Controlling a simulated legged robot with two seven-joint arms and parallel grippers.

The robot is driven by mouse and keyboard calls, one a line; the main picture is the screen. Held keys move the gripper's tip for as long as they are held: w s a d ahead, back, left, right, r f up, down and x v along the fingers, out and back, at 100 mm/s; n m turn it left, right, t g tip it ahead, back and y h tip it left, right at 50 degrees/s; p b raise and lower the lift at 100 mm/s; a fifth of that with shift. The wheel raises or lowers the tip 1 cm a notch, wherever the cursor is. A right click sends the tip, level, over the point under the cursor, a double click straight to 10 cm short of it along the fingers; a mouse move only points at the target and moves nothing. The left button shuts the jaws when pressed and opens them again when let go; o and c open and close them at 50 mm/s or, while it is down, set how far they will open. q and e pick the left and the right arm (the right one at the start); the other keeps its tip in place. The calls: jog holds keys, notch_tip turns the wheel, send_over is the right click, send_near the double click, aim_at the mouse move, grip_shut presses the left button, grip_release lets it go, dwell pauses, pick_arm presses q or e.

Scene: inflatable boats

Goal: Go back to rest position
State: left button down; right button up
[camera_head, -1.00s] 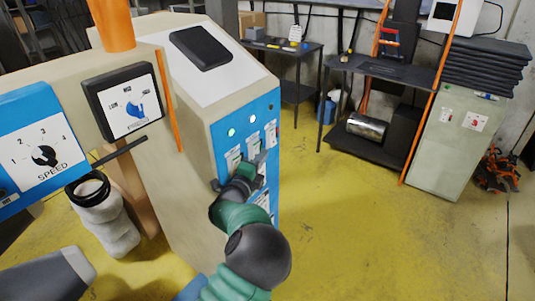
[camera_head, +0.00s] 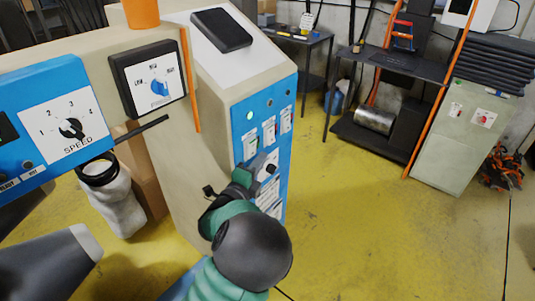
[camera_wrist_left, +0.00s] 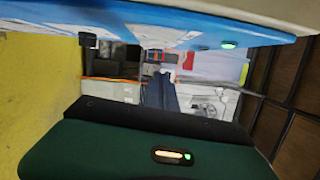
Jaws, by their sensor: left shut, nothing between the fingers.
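My left arm comes up from the bottom middle of the head view, with a dark round joint and green links. Its left gripper (camera_head: 262,172) is shut and empty. It is in front of the blue side panel (camera_head: 240,116) of the beige machine, just below the row of switches (camera_head: 269,131). Whether it touches the panel I cannot tell. In the left wrist view the green gripper housing (camera_wrist_left: 150,150) fills the bottom, and the blue panel (camera_wrist_left: 150,28) runs across the top. My right gripper is not in view.
A blue speed-dial panel (camera_head: 70,125) and a dark dial box (camera_head: 150,75) stand at left. A white container (camera_head: 118,205) with a black rim is below them. Shelves (camera_head: 395,70) and a grey-green cabinet (camera_head: 455,140) stand behind. The yellow floor (camera_head: 370,220) at right is open.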

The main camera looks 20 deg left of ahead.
pick_arm(q)
jog(key=s+a+f+n+g+y+p, duration=0.4)
jog(key=s+f+n+g, duration=0.15)
jog(key=n, duration=0.45)
jog(key=s+d+f+n+g+p, duration=0.1)
jog(key=s+d+n+g, duration=0.2)
jog(key=s, duration=0.5)
jog(key=s+d+f+n+g+h+p, duration=0.1)
jog(key=s+d+n+g, duration=0.2)
jog(key=s, duration=0.5)
jog(key=s+d+n+g+h+p, duration=0.1)
jog(key=s+d+n+g, duration=0.2)
jog(key=s, duration=0.6)
jog(key=shift+d+f+n+g+p, duration=0.2)
jog(key=shift+f+n+g+p, duration=0.2)
jog(key=shift+n+g, duration=0.25)
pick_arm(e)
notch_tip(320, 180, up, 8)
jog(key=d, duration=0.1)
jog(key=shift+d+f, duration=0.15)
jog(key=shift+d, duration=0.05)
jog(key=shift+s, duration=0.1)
pick_arm(q)
jog(key=shift+w+d, duration=0.1)
jog(key=shift+d, duration=0.1)
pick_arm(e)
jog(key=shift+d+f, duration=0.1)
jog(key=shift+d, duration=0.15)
